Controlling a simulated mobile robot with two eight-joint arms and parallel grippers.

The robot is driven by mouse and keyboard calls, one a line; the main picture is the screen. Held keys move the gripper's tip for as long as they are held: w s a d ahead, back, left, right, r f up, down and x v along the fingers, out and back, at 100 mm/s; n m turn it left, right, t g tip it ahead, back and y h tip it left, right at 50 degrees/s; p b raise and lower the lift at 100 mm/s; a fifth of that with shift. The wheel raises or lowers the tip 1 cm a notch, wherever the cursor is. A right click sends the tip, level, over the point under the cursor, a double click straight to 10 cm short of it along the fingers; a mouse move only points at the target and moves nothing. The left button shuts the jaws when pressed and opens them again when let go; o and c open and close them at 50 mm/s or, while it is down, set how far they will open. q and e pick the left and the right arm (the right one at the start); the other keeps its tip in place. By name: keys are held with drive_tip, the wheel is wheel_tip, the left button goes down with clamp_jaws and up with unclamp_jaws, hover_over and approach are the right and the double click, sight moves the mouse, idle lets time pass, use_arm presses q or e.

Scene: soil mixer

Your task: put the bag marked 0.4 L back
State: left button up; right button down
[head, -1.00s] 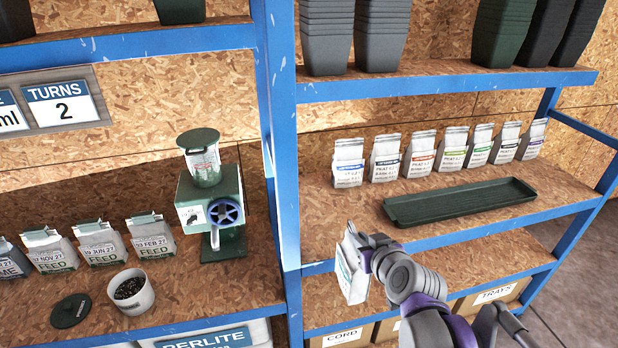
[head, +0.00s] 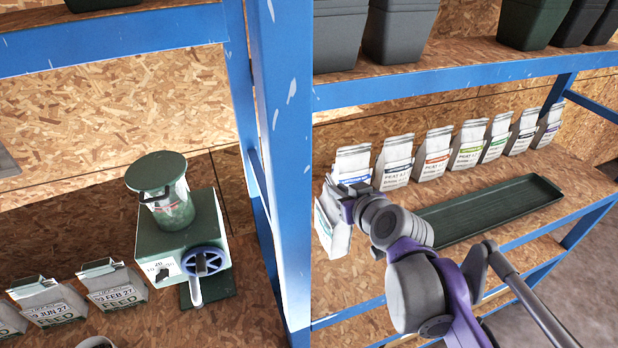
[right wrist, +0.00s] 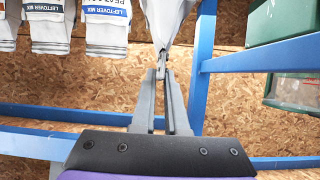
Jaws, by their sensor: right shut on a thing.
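My right gripper (head: 352,190) is shut on the top of a white bag (head: 334,222) and holds it at the left end of the right-hand shelf, close to the blue upright. The held bag and the gripper fingers (right wrist: 163,75) also show in the right wrist view, the bag (right wrist: 168,22) only in part. The volume mark on the held bag cannot be read. A row of several white bags with coloured label bands (head: 436,152) stands along the back of the shelf, behind and right of the held bag. My left gripper is not in view.
A long dark green tray (head: 490,212) lies on the shelf in front of the bag row. The blue upright (head: 285,150) stands just left of the held bag. The green mixer (head: 180,240) and feed bags (head: 112,288) are on the left shelf; pots (head: 400,30) stand above.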

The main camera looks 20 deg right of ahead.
sight(331, 177)
drive_tip(key=w+r+x, duration=0.1)
drive_tip(key=r+x, duration=0.2)
drive_tip(key=x, duration=1.3)
drive_tip(key=shift+w+r, duration=0.25)
drive_tip(key=shift+w, duration=0.1)
drive_tip(key=shift+d+f, duration=0.1)
drive_tip(key=c, duration=1.4)
unclamp_jaws()
drive_tip(key=shift+f, duration=0.15)
drive_tip(key=o, duration=0.5)
drive_tip(key=shift+c, duration=0.2)
drive_tip(key=p+v, duration=0.1)
drive_tip(key=v, duration=1.1)
drive_tip(key=shift+r, duration=0.2)
